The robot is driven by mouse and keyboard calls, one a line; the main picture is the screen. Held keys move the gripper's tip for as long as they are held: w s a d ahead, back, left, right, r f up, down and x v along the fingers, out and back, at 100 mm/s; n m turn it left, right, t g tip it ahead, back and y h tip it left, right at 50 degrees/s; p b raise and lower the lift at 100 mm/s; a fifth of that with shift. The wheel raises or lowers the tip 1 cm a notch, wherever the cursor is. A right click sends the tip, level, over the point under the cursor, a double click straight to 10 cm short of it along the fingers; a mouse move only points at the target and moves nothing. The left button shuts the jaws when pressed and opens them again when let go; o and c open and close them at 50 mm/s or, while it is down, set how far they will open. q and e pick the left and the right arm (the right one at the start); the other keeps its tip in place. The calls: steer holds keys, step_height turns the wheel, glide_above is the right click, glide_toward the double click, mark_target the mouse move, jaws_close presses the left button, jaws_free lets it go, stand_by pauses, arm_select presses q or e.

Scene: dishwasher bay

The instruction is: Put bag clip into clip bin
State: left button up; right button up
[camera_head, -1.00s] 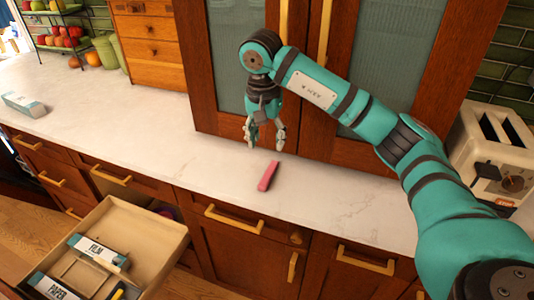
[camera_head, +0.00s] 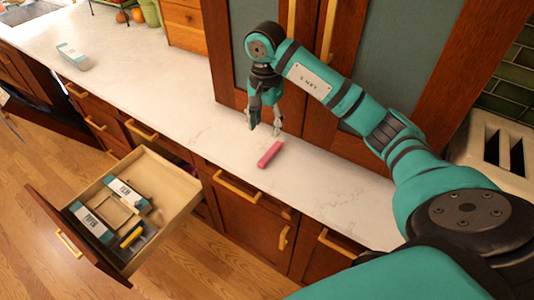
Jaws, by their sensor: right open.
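A pink bag clip (camera_head: 270,154) lies on the white countertop, below the cabinet doors. My right gripper (camera_head: 264,129) is open and empty, pointing down just above and behind the clip, apart from it. An open drawer (camera_head: 181,191) juts out at lower left. In it are a box marked FILM (camera_head: 128,193), a box marked PAPER (camera_head: 92,225) and a small compartment holding a yellow item (camera_head: 132,237). I cannot tell for certain which compartment is the clip bin. My left gripper is out of view.
A white and teal box (camera_head: 73,56) lies on the counter at far left. A toaster (camera_head: 497,146) stands at the right edge. Tall cabinet doors (camera_head: 384,60) rise behind the clip. The counter between the box and the clip is clear.

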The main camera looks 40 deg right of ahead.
steer(key=p, duration=0.2)
glide_above(264, 159)
steer(key=f, duration=0.5)
steer(key=shift+s+d+f, duration=0.15)
steer(key=shift+s+d, duration=0.15)
steer(key=shift+d, duration=0.1)
step_height(264, 159, down, 2)
steer(key=shift+f, duration=0.1)
steer(key=shift+w+a+f+p, duration=0.1)
steer(key=shift+a+f+p, duration=0.2)
steer(key=shift+p, duration=0.25)
step_height(264, 159, down, 4)
steer(key=shift+a+r+p, duration=0.1)
steer(key=shift+r+p, duration=0.1)
steer(key=shift+p, duration=0.7)
steer(key=shift+w+f, duration=0.1)
steer(key=shift+f, duration=0.35)
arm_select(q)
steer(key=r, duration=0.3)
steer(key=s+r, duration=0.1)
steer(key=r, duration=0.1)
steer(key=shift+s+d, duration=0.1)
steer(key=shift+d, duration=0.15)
arm_select(e)
jaws_close()
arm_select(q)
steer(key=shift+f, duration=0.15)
arm_select(e)
steer(key=shift+r, duration=0.1)
